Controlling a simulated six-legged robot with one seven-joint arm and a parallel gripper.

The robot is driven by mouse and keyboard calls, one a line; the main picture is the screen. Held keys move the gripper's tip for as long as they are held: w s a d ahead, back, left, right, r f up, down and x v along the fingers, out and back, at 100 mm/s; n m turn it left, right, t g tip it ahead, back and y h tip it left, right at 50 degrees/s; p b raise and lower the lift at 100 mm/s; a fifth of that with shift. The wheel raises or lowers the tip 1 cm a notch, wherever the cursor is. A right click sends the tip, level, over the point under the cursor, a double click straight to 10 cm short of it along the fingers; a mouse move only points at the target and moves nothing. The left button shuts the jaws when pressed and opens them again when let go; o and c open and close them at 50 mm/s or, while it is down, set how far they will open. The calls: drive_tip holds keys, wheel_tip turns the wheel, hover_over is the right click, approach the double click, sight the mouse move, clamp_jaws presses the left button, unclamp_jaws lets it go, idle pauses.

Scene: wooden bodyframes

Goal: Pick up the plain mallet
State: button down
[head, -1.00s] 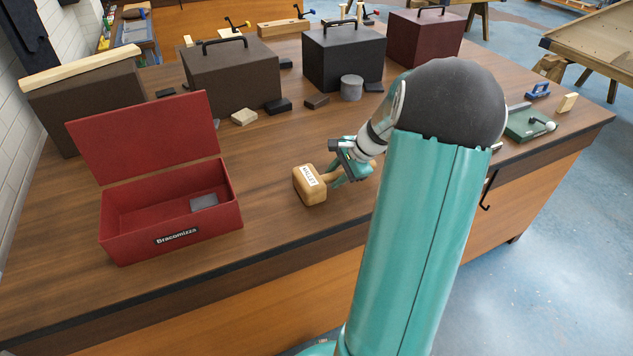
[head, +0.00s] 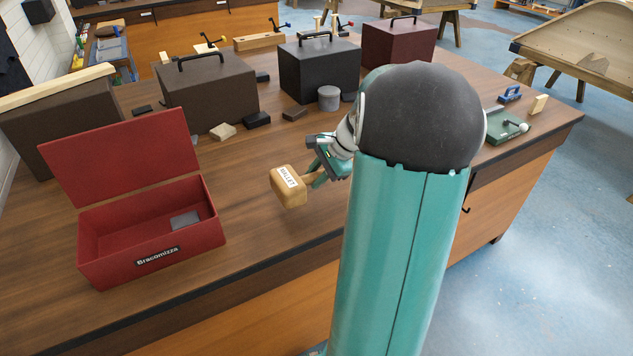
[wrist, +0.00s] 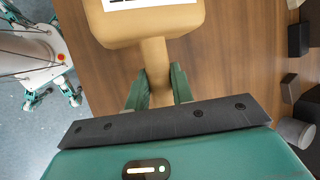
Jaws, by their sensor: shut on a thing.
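The mallet (head: 289,187) is light wood with a white label reading "MALLET" on its head. My gripper (head: 318,178) is shut on its handle, just behind the head. In the wrist view my gripper (wrist: 159,92) has a green finger on each side of the handle, and the mallet (wrist: 150,22) shows its head at the top, cut off by the frame. The mallet appears to be a little above the bench top. The far end of the handle is hidden by my gripper and arm.
An open red toolbox (head: 150,250) with a grey block (head: 184,220) inside stands left of the mallet on the wooden bench (head: 245,222). Behind are dark cases (head: 215,90), a grey cylinder (head: 329,98) and small blocks. A green tool (head: 508,125) lies far right.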

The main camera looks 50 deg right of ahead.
drive_tip(key=s+a+r, duration=0.3)
drive_tip(key=a+r, duration=0.1)
drive_tip(key=r, duration=0.3)
drive_tip(key=s+a+r, duration=0.4)
drive_tip(key=a+r, duration=0.1)
drive_tip(key=r, duration=0.1)
drive_tip(key=shift+s+a+r, duration=0.15)
drive_tip(key=shift+s+r, duration=0.1)
drive_tip(key=shift+r, duration=0.1)
idle(0.6)
